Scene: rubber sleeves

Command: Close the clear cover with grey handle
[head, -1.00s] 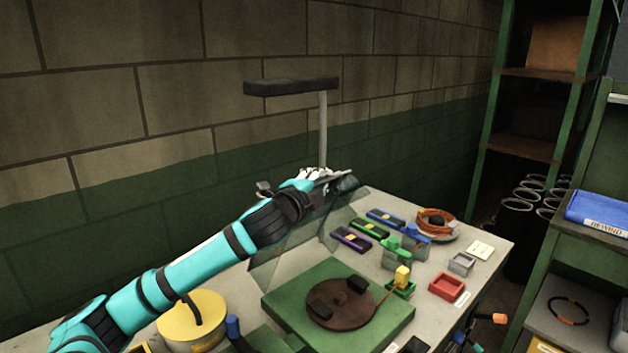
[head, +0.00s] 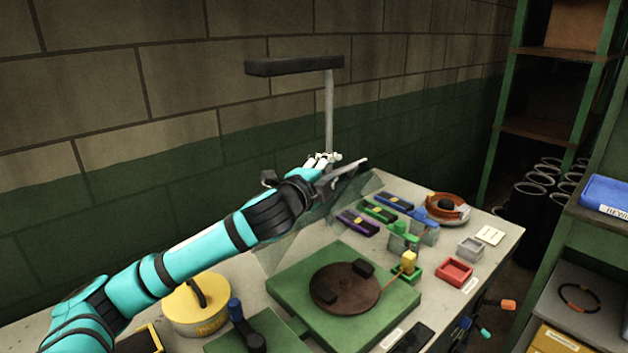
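The clear cover (head: 288,246) stands raised and tilted over the back of the green base (head: 285,287), which carries a brown round disc (head: 345,289) with two dark blocks. A grey bar, which looks like the cover's handle (head: 343,174), runs along its upper edge. My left gripper (head: 325,165) is at this edge, beside or on the grey bar. Its fingers are small and partly hidden, so I cannot tell whether they are closed on it. My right gripper is not in view.
A lamp (head: 295,65) on a post stands behind the cover. A yellow round tin (head: 196,306) sits left of the base. Purple, green and blue cases (head: 378,211), a red tray (head: 455,272) and a grey tray (head: 470,248) lie to the right. Shelving stands at the far right.

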